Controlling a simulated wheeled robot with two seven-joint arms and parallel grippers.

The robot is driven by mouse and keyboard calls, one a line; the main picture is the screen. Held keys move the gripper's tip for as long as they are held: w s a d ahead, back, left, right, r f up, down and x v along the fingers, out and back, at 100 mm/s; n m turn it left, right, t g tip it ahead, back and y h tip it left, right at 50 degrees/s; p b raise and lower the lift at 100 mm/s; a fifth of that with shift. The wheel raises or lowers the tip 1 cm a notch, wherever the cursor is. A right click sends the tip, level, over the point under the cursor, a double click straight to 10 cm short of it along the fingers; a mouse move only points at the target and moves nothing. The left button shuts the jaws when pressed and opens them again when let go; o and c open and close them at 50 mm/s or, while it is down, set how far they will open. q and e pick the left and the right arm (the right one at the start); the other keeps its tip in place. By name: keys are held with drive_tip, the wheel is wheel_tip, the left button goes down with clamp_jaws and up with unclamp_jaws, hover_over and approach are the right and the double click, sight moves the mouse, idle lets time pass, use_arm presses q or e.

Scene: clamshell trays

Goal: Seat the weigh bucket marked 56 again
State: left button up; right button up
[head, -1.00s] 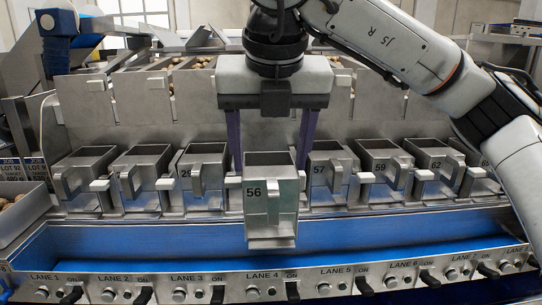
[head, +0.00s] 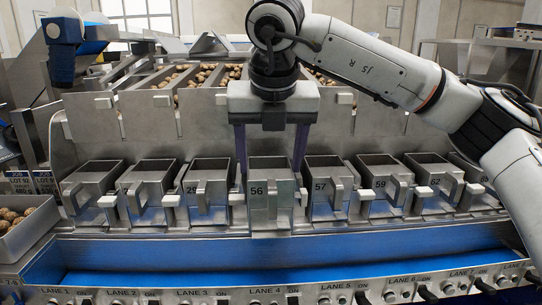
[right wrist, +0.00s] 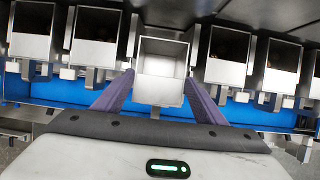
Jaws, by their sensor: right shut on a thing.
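The weigh bucket marked 56 (head: 270,210) is an open-topped metal box in the middle of the head view. It is upright, in the gap between the bucket marked 29 (head: 205,190) and the bucket marked 57 (head: 322,188). Its front stands slightly forward of theirs and reaches lower. My right gripper (head: 270,172) is shut on it, with a purple finger on either side. In the right wrist view, bucket 56 (right wrist: 160,92) sits between the fingers of the right gripper (right wrist: 160,78). The mount behind it is hidden. My left gripper is not in view.
Other buckets, including 59 (head: 383,185) and 62 (head: 433,182), line the row on both sides, close by. A blue belt (head: 150,255) and a lane switch panel (head: 230,296) run in front. A tray of round brown items (head: 20,240) is at left.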

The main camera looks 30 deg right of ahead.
sight(269, 158)
drive_tip(key=shift+w+d+r+p, duration=0.1)
drive_tip(key=shift+w+d+p, duration=0.25)
drive_tip(key=shift+w, duration=0.2)
drive_tip(key=w+f, duration=0.1)
drive_tip(key=w+d, duration=0.1)
drive_tip(key=w, duration=0.1)
drive_tip(key=shift+w+d+f+p, duration=0.2)
drive_tip(key=shift+f+p, duration=0.1)
drive_tip(key=shift+f, duration=0.1)
drive_tip(key=shift+f, duration=0.25)
idle(0.3)
drive_tip(key=o, duration=1.9)
drive_tip(key=shift+s, duration=0.1)
drive_tip(key=shift+o, duration=0.2)
